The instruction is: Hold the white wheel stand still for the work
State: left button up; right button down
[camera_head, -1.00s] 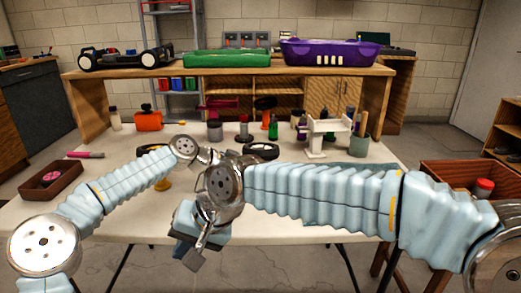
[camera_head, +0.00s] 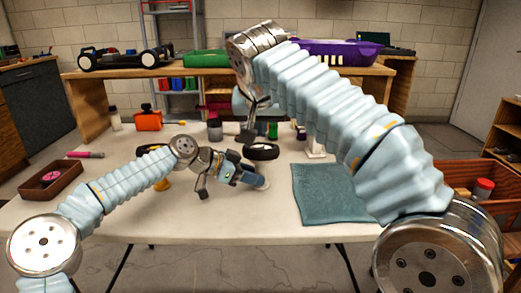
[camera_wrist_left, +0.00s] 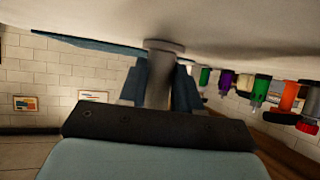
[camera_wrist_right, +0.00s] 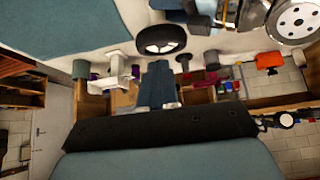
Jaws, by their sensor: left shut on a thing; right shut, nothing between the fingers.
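The white wheel stand (camera_head: 264,184) is on the table at the middle; in the left wrist view its round base (camera_wrist_left: 164,44) meets the tabletop and its pale stem (camera_wrist_left: 160,80) is between my fingers. My left gripper (camera_head: 252,180) is shut on that stem, low over the table. My right gripper (camera_head: 246,137) is raised behind it, shut and empty, fingers pointing down; its fingers (camera_wrist_right: 158,84) show together in the right wrist view. A black-tyred wheel (camera_head: 262,152) lies flat on the table behind the stand, and also shows in the right wrist view (camera_wrist_right: 160,40).
A teal cloth (camera_head: 330,194) lies right of the stand. A white rack (camera_wrist_right: 118,66) is mostly hidden by my right arm in the head view. A second wheel (camera_head: 152,149), an orange container (camera_head: 148,119) and a brown tray (camera_head: 52,180) are at left. The front table strip is clear.

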aim_at(261, 152)
jog(key=x, duration=0.7)
dwell(0.4)
jog(key=shift+f, duration=0.9)
jog(key=shift+s+r, duration=0.25)
jog(key=shift+s, duration=0.5)
jog(key=shift+s+r, duration=0.3)
jog(key=shift+s, duration=0.45)
